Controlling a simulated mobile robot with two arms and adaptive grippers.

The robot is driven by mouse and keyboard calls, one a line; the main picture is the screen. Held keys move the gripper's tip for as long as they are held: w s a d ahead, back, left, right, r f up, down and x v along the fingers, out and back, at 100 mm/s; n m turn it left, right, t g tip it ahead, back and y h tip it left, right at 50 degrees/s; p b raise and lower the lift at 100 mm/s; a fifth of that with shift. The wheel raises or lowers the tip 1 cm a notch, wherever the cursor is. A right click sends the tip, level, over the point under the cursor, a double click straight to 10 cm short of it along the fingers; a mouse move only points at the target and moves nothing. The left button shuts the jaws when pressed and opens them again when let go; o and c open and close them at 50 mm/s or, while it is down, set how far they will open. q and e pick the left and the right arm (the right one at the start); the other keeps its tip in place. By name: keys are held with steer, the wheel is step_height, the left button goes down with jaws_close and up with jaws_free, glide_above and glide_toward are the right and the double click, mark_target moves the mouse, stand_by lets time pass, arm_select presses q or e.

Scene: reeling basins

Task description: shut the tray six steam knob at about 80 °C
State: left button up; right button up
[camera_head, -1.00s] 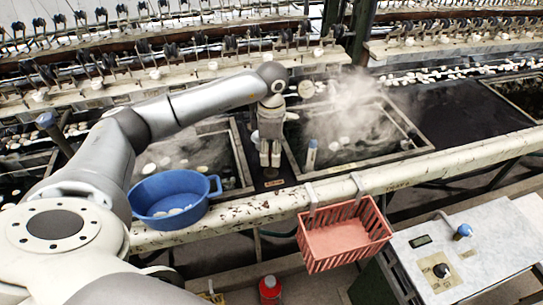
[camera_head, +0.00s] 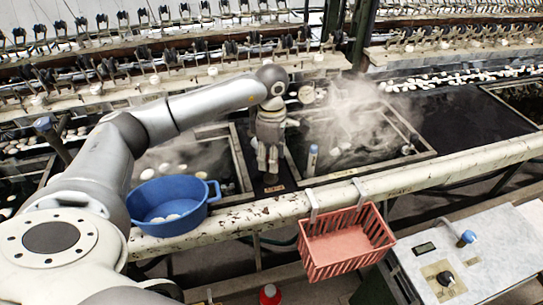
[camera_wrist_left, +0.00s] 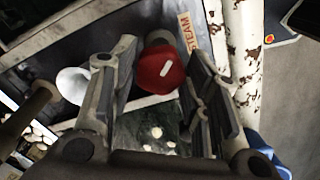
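The red steam knob (camera_wrist_left: 160,68) with a white pointer mark shows in the left wrist view, beside a plate reading STEAM (camera_wrist_left: 186,32). My left gripper (camera_wrist_left: 163,62) is over it, with one finger on each side of the knob; the fingers look spread, and I cannot tell whether they touch it. In the head view my left gripper (camera_head: 268,165) points down at the divider between two steaming basins, and it hides the knob. A blue-topped stick-like thing (camera_head: 312,160), possibly a thermometer, stands in the right basin (camera_head: 350,135). My right gripper is not in view.
A blue bowl (camera_head: 185,228) with pale cocoons sits on the worn front rail (camera_head: 262,212). A red basket (camera_head: 345,245) hangs on the rail. A control box (camera_head: 470,255) stands at right. A red-capped bottle (camera_head: 270,295) is below. Steam drifts over the right basin.

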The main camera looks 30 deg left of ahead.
arm_select(q)
steer(key=shift+o, duration=1.2)
step_height(320, 180, up, 12)
stand_by(6.3)
